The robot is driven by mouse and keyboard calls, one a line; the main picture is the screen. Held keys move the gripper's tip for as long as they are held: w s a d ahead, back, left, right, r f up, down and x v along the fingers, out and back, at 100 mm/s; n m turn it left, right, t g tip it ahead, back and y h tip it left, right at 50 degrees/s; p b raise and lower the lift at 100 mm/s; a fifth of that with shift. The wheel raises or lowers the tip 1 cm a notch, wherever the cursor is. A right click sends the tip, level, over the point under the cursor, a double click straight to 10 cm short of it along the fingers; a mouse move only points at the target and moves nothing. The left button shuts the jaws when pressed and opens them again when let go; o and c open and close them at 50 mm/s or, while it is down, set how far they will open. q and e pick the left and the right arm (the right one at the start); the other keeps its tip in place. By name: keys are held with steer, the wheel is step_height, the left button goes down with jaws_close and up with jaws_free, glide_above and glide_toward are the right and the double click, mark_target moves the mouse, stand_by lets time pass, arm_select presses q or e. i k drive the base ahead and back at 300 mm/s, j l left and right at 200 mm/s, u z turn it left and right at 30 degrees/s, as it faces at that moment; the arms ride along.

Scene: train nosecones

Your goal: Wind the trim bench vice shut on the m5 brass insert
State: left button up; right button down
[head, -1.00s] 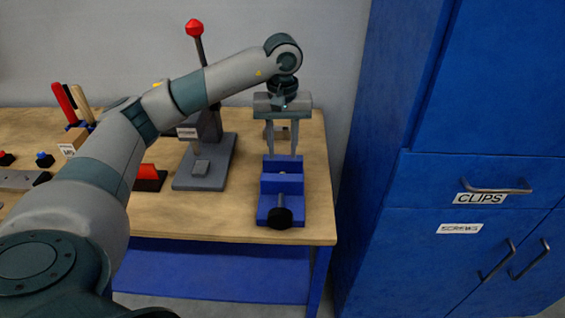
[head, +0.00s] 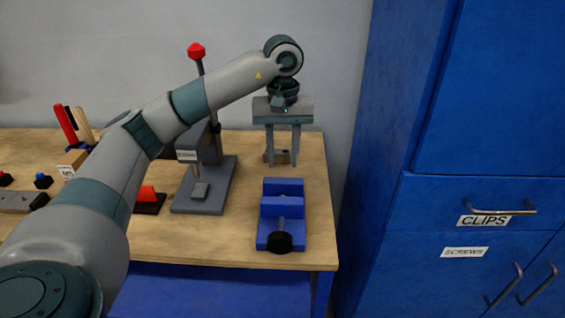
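The blue bench vice (head: 268,236) stands near the right front corner of the bench, with its black handle knob (head: 279,243) toward me. I cannot make out the brass insert in the vice, and the gap between the jaws is too small to judge. My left gripper (head: 283,164) points down just above and behind the vice in the picture, apart from it. Its two fingers are spread with nothing held between them. My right gripper is out of view.
A grey press (head: 201,191) with a red-knobbed lever stands left of the vice. A red-and-black item (head: 148,197) lies farther left. Blue cabinets (head: 487,190) stand to the right, beyond a gap.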

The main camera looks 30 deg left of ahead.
mark_target(279, 242)
steer(key=u, duration=1.05)
